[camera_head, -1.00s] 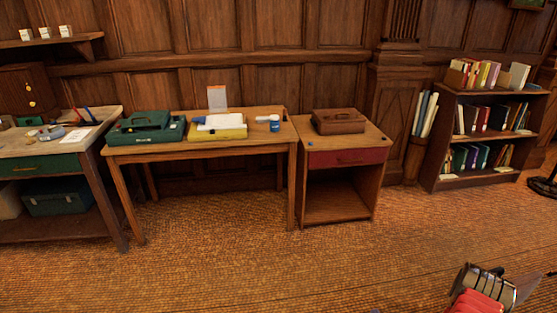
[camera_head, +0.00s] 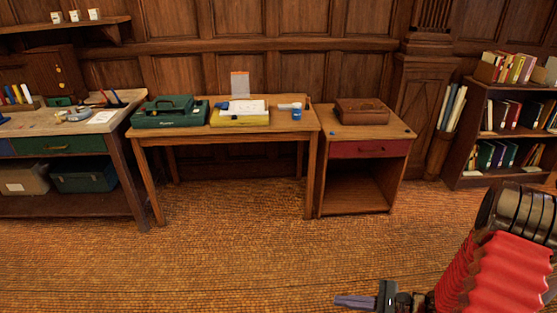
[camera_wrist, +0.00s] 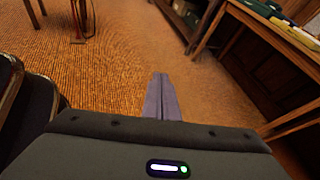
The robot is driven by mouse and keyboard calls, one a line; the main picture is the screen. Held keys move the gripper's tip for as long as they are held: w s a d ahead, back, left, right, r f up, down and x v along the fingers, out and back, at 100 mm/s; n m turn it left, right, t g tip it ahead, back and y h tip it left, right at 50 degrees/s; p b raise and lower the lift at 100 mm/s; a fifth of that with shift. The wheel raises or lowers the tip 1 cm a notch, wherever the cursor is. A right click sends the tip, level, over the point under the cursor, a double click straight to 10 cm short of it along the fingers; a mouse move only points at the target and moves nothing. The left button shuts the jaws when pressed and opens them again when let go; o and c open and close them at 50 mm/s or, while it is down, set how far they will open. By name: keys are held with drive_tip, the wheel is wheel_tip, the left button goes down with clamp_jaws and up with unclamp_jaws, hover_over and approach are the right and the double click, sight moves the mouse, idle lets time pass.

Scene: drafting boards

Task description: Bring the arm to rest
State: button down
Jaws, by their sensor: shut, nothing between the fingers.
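My gripper (camera_head: 354,301) is at the bottom of the head view, right of centre, with my red-sleeved arm behind it at the lower right. In the wrist view, my gripper's two grey-violet fingers (camera_wrist: 160,100) lie together, shut and empty, above the patterned floor. Nothing touches the fingers. The gripper is well in front of the tables and apart from them.
A wooden table (camera_head: 220,131) carries a green case (camera_head: 168,117), a yellow box (camera_head: 238,119) and a blue-and-white item (camera_head: 298,107). A cabinet with a red drawer (camera_head: 370,149) bears a brown case (camera_head: 361,112). A bookshelf (camera_head: 470,130) stands right. The floor (camera_head: 230,240) in front is clear.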

drive_tip(key=s+r+n+g+h, duration=0.6)
drive_tip(key=s+r+n+h, duration=0.3)
drive_tip(key=s+r+n, duration=0.45)
drive_tip(key=a+r+n+t+h, duration=0.1)
drive_tip(key=a+r+n+t, duration=0.1)
drive_tip(key=r, duration=0.7)
drive_tip(key=s+a+r+n+t+h, duration=0.1)
drive_tip(key=r+n+t, duration=0.3)
drive_tip(key=r, duration=0.5)
drive_tip(key=shift+a+r+n+t+h, duration=0.35)
drive_tip(key=shift+n+h, duration=0.2)
drive_tip(key=shift+h, duration=0.25)
drive_tip(key=shift+s+d, duration=0.1)
drive_tip(key=shift+s, duration=0.05)
